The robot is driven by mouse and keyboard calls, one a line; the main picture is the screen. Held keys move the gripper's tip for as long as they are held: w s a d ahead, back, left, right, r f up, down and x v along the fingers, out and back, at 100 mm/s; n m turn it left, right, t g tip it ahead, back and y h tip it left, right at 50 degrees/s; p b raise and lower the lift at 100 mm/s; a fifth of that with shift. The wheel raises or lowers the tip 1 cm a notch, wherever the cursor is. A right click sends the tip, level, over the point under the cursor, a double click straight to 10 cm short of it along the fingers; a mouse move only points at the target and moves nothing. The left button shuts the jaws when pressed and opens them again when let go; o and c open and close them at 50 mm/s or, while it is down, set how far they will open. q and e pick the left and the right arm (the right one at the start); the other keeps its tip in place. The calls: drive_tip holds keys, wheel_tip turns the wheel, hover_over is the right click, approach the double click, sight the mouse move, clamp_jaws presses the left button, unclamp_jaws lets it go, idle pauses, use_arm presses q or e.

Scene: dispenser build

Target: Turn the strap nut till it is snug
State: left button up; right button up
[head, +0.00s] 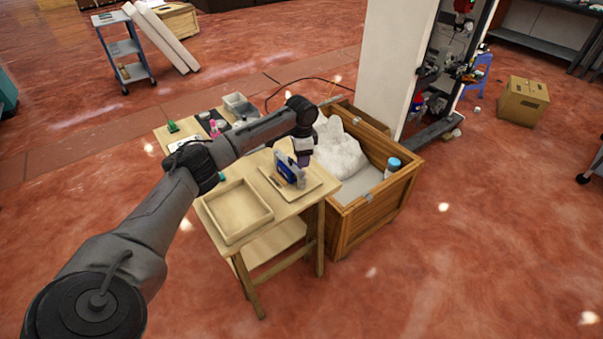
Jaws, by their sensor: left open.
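My left arm reaches in from the left, and its gripper (303,160) points down over the right part of the wooden table (238,168). The gripper is open, just above and at the right end of a small blue and white dispenser (289,168). The dispenser stands on a pale board (308,186) on the table. I cannot tell whether the fingers touch it. The strap nut is too small to make out at this distance. My right gripper is not in view.
An empty shallow tray (238,231) lies at the table's front. Small items, with a pink bottle (214,127) among them, stand at the back left. A wooden crate (374,212) holding a white sack (340,150) and a blue-capped bottle (392,167) stands close on the right.

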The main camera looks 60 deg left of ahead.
sight(301, 172)
use_arm(q)
drive_tip(key=shift+f+b, duration=0.8)
drive_tip(key=shift+f, duration=2.4)
drive_tip(key=shift+c, duration=0.2)
